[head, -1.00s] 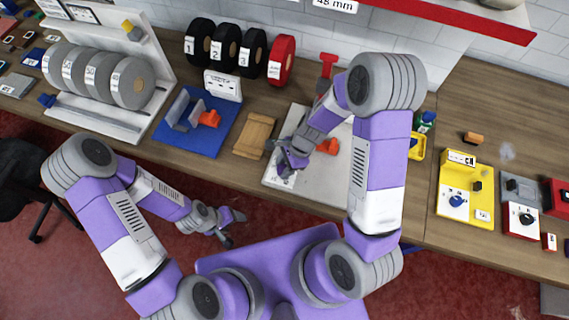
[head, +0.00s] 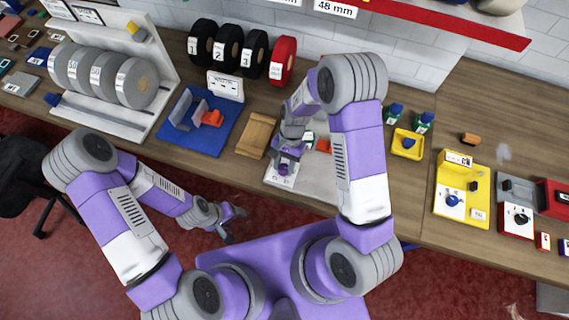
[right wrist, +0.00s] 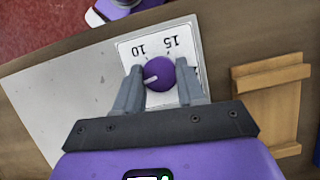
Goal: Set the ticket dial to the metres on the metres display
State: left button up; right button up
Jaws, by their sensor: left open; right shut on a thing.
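The ticket dial is a round purple knob (right wrist: 160,73) with a white pointer line, on a white plate (right wrist: 128,51) printed with 10 and 15, upside down in the right wrist view. The pointer aims left and slightly down there, on the side of the 10. My right gripper (right wrist: 161,88) is shut on the knob, one finger on each side. In the head view this gripper (head: 286,160) hides most of the dial at the near left of the pale board (head: 314,185). My left gripper (head: 234,221) is open and empty over the floor. I cannot make out a metres display.
A wooden block (head: 256,136) and a blue tray (head: 206,146) stand left of the board. A yellow dish (head: 408,144), green bottles and a yellow unit (head: 462,190) with a blue knob are to the right. Bare bench lies between the dish and the yellow unit.

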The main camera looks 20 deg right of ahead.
jog(key=shift+n, duration=0.6)
jog(key=o, duration=1)
jog(key=shift+o, duration=0.2)
jog(key=shift+r, duration=0.1)
jog(key=v, duration=0.7)
jog(key=shift+w+r, duration=0.2)
jog(key=shift+w, duration=0.05)
jog(key=shift+a, duration=0.1)
